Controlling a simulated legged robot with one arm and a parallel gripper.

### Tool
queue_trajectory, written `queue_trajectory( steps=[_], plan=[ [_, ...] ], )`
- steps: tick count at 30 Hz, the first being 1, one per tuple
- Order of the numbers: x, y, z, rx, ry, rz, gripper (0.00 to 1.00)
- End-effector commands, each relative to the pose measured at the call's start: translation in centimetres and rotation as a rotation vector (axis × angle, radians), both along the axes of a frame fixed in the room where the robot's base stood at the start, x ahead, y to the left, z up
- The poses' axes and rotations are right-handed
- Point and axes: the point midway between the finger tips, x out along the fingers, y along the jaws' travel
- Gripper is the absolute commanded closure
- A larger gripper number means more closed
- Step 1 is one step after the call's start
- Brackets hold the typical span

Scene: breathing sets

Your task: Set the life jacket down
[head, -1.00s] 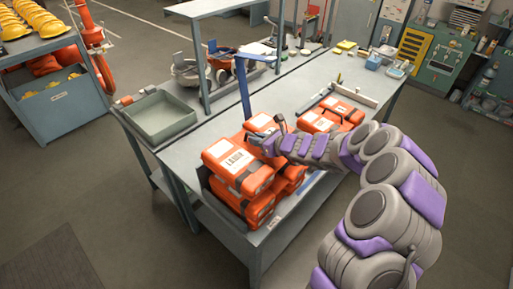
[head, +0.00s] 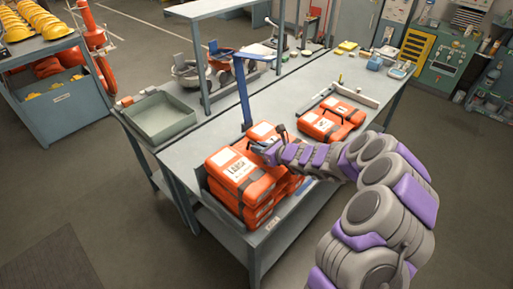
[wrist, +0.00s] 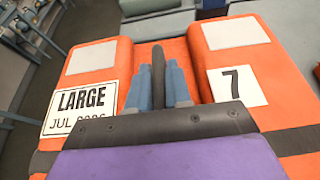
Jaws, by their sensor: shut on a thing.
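An orange life jacket (head: 239,173) with a white label and dark straps lies on top of the stack of orange jackets at the near left end of the workbench. It also shows in the wrist view (wrist: 98,62), with a "LARGE" label on its left part and a "7" on its right part. My gripper (head: 262,151) is at the jacket's right side. In the wrist view my gripper (wrist: 158,85) is shut on the dark strap or handle between the two orange parts. The jacket's underside is hidden.
The jacket stack (head: 257,212) sits in a low grey-sided holder at the bench's near corner. More orange jackets (head: 331,120) lie to the right. A blue post (head: 242,92) stands behind the stack. A green-grey tray (head: 158,118) is at the left. Bare bench (head: 205,150) lies between.

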Motion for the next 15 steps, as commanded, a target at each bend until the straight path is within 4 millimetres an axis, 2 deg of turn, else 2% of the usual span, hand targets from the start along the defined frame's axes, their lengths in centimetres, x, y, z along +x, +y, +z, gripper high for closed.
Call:
queue_trajectory(
  steps=[5, 6, 13, 15],
  plan=[
    [0.01, 0.46, -0.28, -0.003, 0.000, 0.001, 1.00],
    [0.00, 0.49, -0.28, -0.004, 0.000, 0.002, 0.79],
    [0.02, 0.58, -0.34, -0.005, 0.001, 0.002, 0.57],
    [0.04, 0.47, -0.33, -0.004, 0.000, 0.002, 0.56]
  ],
)
